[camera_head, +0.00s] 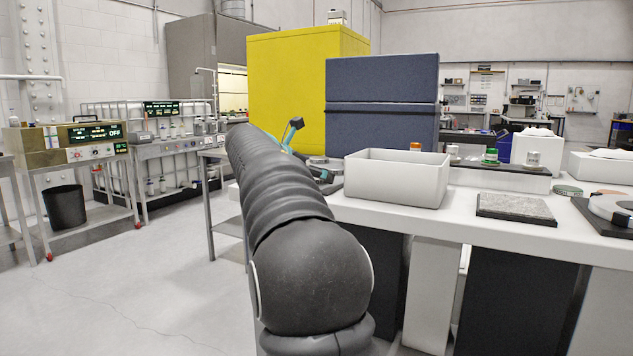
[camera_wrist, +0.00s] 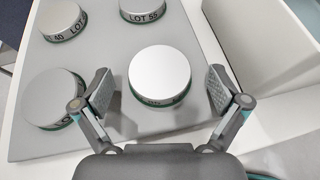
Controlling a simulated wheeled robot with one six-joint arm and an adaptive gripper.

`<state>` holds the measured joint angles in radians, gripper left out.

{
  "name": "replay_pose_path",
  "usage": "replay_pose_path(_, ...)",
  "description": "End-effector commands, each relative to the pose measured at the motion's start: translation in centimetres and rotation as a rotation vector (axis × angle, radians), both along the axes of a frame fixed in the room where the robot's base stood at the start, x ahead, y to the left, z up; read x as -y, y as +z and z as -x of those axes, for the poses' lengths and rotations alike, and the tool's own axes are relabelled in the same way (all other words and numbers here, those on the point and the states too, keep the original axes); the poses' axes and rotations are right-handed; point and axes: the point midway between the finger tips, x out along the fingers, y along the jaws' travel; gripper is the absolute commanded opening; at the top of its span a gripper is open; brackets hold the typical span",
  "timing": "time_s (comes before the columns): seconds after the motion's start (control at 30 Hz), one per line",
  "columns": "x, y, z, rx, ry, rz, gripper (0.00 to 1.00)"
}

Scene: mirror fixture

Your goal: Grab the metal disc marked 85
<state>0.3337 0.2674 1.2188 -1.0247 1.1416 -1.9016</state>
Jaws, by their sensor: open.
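In the wrist view my gripper (camera_wrist: 160,84) is open, with one finger pad on each side of a metal disc (camera_wrist: 160,74). The disc has a bright flat top and a dark marked band, too foreshortened to read. Neither pad clearly touches it. Another metal disc (camera_wrist: 142,9) behind it reads LOT 55. I cannot tell which disc is marked 85. In the head view my arm hides most of this area.
The discs stand on a grey plate (camera_wrist: 90,145). A white open box (camera_head: 397,192) stands close to the right, and also shows in the wrist view (camera_wrist: 268,75). A blue cabinet (camera_head: 381,110) and a yellow one (camera_head: 290,80) rise behind the white table (camera_head: 450,225).

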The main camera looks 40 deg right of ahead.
Motion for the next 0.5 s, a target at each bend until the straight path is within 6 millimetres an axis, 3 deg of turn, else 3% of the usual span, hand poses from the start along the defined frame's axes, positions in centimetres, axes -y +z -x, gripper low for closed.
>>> replay_pose_path(0.17,-0.03,0.04,-0.01,0.0,0.001,0.0,0.95)
replay_pose_path(0.43,-0.03,0.03,-0.01,0.0,0.001,0.0,0.28)
replay_pose_path(0.5,-0.03,0.07,0.0,0.001,0.001,0.001,0.28)
